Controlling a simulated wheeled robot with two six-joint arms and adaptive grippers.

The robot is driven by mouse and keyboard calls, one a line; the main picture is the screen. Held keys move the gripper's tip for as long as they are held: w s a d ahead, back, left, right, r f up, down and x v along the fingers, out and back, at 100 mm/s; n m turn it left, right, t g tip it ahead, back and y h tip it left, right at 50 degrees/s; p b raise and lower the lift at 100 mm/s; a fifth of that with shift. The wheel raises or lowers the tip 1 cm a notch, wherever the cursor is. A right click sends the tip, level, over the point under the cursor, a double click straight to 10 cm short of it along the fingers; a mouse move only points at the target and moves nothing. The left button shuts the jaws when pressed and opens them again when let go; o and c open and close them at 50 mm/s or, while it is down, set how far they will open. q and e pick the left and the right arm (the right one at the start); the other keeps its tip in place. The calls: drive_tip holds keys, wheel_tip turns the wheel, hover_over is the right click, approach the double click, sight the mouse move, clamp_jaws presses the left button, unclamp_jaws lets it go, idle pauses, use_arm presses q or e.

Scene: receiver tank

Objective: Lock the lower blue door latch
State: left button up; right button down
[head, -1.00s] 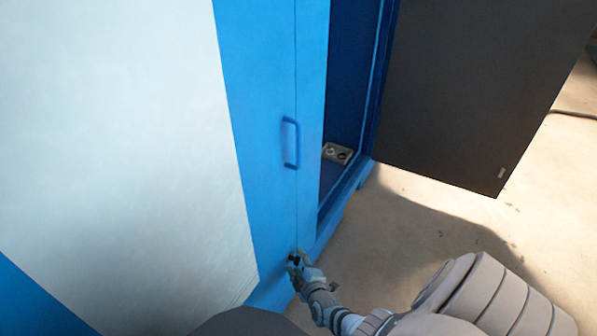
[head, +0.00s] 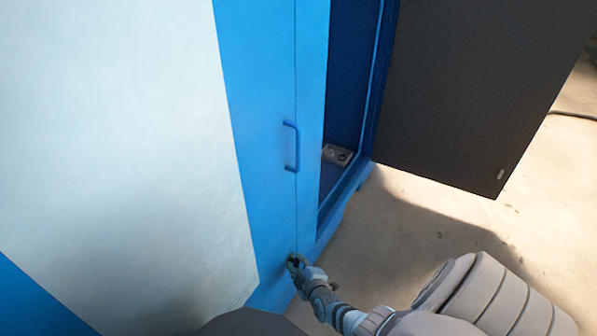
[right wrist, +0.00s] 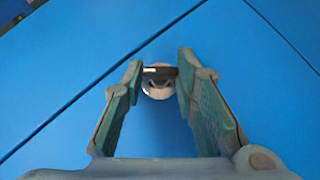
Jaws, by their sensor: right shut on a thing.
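The blue door (head: 270,130) is the narrow blue panel with a blue pull handle (head: 292,147), and it lies flush along its seam. The lower latch (right wrist: 159,73) is a short black lever on a round silver base, near the seam in the right wrist view. My right gripper (right wrist: 160,64) has its fingertips on both sides of the lever and is shut on it. In the head view my right gripper (head: 297,263) is at the door's lower edge and mostly covers the latch. My left gripper is not in view.
A dark door panel (head: 460,90) stands open at the right, beside a blue cabinet opening with a small socket box (head: 337,154) inside. A large white panel (head: 110,130) fills the left.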

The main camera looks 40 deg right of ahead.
drive_tip(key=shift+d+r+m+g+y, duration=0.1)
drive_tip(key=shift+m+g+y, duration=0.2)
drive_tip(key=shift+y, duration=0.2)
use_arm(q)
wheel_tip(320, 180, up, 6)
drive_tip(key=b, duration=0.3)
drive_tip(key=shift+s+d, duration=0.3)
use_arm(e)
drive_tip(key=shift+d+m+g+y, duration=0.2)
drive_tip(key=shift+m+g+y, duration=0.6)
drive_tip(key=shift+y, duration=0.65)
drive_tip(key=shift+d+m+g+y, duration=0.15)
drive_tip(key=shift+m+g+y, duration=0.35)
drive_tip(key=shift+m+y, duration=0.75)
drive_tip(key=shift+y, duration=0.4)
drive_tip(key=c, duration=1.2)
unclamp_jaws()
drive_tip(key=shift+r, duration=0.1)
drive_tip(key=shift+c, duration=0.2)
